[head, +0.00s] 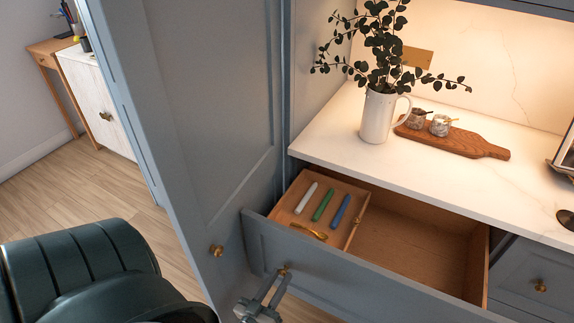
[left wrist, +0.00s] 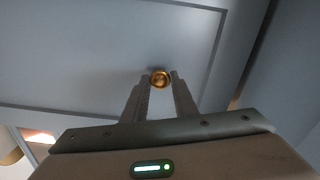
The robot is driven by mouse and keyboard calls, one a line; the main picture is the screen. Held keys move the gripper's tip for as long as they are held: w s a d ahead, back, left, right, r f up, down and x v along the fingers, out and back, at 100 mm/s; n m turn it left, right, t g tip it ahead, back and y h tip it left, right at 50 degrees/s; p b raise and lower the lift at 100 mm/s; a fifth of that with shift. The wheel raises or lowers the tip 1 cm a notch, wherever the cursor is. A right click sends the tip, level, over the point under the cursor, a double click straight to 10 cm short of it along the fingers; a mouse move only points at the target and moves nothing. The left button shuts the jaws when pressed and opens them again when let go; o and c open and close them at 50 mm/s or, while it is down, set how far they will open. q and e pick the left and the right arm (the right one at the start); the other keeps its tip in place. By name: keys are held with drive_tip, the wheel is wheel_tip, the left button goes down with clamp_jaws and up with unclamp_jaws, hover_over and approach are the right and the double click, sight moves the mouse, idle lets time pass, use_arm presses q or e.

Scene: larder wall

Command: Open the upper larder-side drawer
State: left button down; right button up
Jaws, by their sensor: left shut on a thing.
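The upper larder-side drawer (head: 375,280) is a blue-grey drawer pulled well out from under the white counter. Its wooden inside shows, with a small tray at the left and a bare right part. My left gripper (head: 274,287) is at the drawer front, shut on its brass knob (head: 284,270). In the left wrist view the two fingers (left wrist: 160,84) are on either side of the brass knob (left wrist: 160,77), against the blue-grey front (left wrist: 90,60). My right gripper is not in view.
The tray (head: 357,190) holds three coloured sticks and a gold item. An open larder door (head: 200,120) stands at the left, close to the drawer's left end. A jug with a plant (head: 378,115) and a wooden board (head: 470,143) stand on the counter (head: 330,150).

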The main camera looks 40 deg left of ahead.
use_arm(q)
drive_tip(key=shift+v, duration=1.95)
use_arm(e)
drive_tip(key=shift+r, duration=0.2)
use_arm(q)
drive_tip(key=c, duration=1.4)
unclamp_jaws()
drive_tip(key=shift+c, duration=0.2)
drive_tip(key=b+v, duration=0.4)
drive_tip(key=v, duration=1.3)
drive_tip(key=shift+s, duration=0.2)
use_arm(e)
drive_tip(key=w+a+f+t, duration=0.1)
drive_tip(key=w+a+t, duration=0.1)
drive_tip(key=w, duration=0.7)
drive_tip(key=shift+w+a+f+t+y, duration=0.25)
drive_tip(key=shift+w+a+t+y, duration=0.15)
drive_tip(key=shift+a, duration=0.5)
use_arm(q)
drive_tip(key=shift+f, duration=0.1)
